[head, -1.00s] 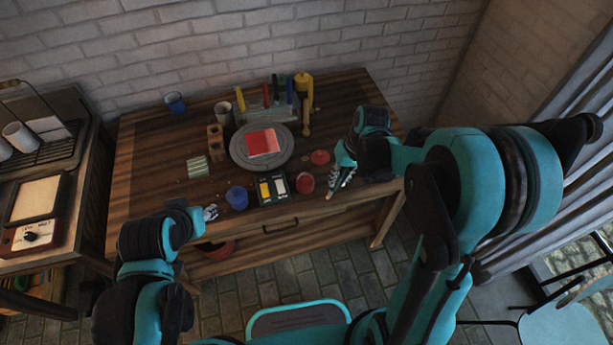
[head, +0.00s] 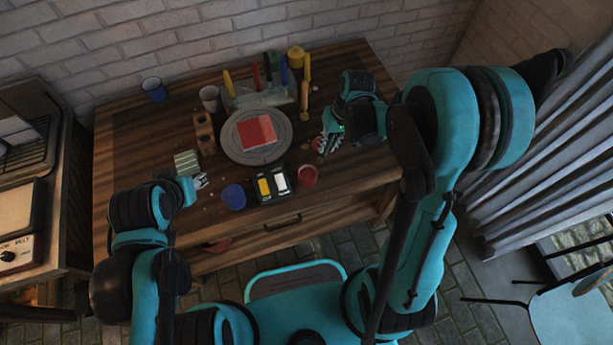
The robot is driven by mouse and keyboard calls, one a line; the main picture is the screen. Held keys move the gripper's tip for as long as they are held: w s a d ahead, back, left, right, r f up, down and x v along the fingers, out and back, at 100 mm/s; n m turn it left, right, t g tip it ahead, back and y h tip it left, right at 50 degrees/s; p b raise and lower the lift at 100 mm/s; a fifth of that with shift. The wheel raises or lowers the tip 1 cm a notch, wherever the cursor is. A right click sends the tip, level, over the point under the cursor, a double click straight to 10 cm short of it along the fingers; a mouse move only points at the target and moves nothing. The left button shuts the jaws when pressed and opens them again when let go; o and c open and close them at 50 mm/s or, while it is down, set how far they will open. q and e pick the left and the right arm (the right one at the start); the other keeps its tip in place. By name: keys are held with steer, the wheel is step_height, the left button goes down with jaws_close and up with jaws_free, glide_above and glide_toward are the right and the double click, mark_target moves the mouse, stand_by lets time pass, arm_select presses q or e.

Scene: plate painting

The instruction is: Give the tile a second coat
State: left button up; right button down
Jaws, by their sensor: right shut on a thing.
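The tile (head: 256,130) has a red face and lies on a round grey turntable (head: 233,147) in the middle of the table. An open red paint jar (head: 307,176) stands at the front right of the turntable. My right gripper (head: 321,152) is right of the turntable, just behind the jar. It is shut on what looks like the round red lid (head: 317,143), mostly hidden by the fingers. My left gripper (head: 201,181) is over the front left of the table, apart from the blue cup; its fingers are too small to judge.
A black tray with yellow and white pads (head: 272,184) and a blue cup (head: 233,197) stand at the front. A brush rack (head: 262,97) holds coloured handles behind the turntable. A wooden block (head: 204,133) and a striped green pad (head: 187,163) lie left.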

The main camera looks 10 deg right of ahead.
steer(key=shift+w+f, duration=0.1)
steer(key=shift+w, duration=0.05)
stand_by(0.3)
steer(key=shift+a+r+p, duration=0.1)
steer(key=shift+r+p, duration=0.2)
steer(key=s+a+r+h+p, duration=0.1)
steer(key=s+a+r+p, duration=0.2)
steer(key=r+p, duration=0.3)
steer(key=s+a+r+p, duration=0.2)
steer(key=r+p, duration=0.4)
steer(key=shift+s+a+f+b, duration=0.1)
steer(key=shift+s+f+b, duration=0.05)
steer(key=shift+f+b, duration=1)
steer(key=shift+s+a+f+b, duration=0.1)
steer(key=shift+f+b, duration=0.75)
steer(key=shift+f, duration=0.6)
steer(key=shift+f+b, duration=0.15)
steer(key=shift+b, duration=0.15)
